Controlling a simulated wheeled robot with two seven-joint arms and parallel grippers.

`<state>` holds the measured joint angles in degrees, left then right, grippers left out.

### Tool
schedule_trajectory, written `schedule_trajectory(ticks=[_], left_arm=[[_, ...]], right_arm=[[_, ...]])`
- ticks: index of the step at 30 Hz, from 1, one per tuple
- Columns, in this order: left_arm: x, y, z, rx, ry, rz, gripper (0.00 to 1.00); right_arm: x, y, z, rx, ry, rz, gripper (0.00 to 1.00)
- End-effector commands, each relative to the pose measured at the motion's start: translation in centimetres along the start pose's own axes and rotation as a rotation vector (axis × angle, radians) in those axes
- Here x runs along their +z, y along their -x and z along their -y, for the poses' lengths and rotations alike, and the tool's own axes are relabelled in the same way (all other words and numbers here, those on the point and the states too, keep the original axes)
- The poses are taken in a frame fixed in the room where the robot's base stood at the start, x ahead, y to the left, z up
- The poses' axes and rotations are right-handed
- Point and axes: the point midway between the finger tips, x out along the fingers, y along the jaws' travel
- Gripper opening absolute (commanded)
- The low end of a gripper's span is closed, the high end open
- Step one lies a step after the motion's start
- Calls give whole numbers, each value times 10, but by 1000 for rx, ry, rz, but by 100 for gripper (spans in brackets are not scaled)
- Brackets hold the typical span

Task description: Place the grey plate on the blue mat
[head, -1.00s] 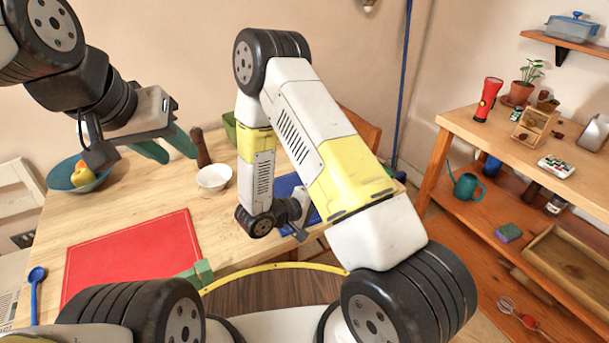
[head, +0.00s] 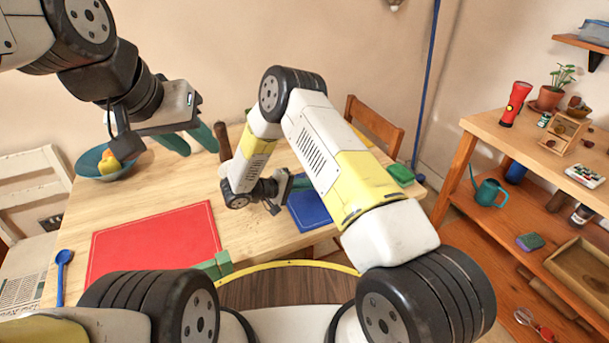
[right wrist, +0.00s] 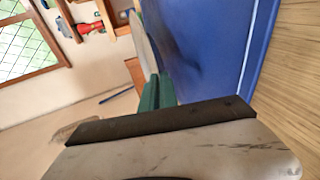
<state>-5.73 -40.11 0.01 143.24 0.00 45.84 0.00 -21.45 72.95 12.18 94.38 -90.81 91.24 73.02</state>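The blue mat (head: 312,212) lies on the table at its right front and fills the upper right of the right wrist view (right wrist: 215,45). My right gripper (head: 292,186) is low at the mat's far left edge. In the right wrist view one green finger (right wrist: 157,95) shows beside the mat. A grey rounded edge, probably the grey plate (right wrist: 146,42), shows just beyond that finger, close to the mat. I cannot tell whether it is gripped or resting. No plate is clear in the head view. My left gripper (head: 190,141) is open and empty above the table's back left.
A red mat (head: 155,243) lies front left, with a blue spoon (head: 62,275) beside it. A teal bowl (head: 92,163) with yellow fruit stands back left. A green object (head: 400,174) is at the table's right edge. A wooden shelf unit (head: 505,140) stands right.

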Motion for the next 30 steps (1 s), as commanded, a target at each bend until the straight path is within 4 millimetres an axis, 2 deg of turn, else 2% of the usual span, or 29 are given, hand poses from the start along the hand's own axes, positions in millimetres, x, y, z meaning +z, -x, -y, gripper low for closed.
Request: schedule_trajectory(ticks=[1,6,17,19,20,30], left_arm=[[0,0,0,0,0,0,36],[0,0,0,0,0,0,36],[0,0,0,0,0,0,36],[0,0,0,0,0,0,36],[0,0,0,0,0,0,36],[0,0,0,0,0,0,36]], right_arm=[[4,-5,12,-1,8,7,0],[3,-11,29,0,4,4,0],[3,-11,31,1,4,3,0],[3,-12,32,-1,4,3,11],[3,-12,32,-1,4,3,12],[3,-11,30,-2,3,3,12]])
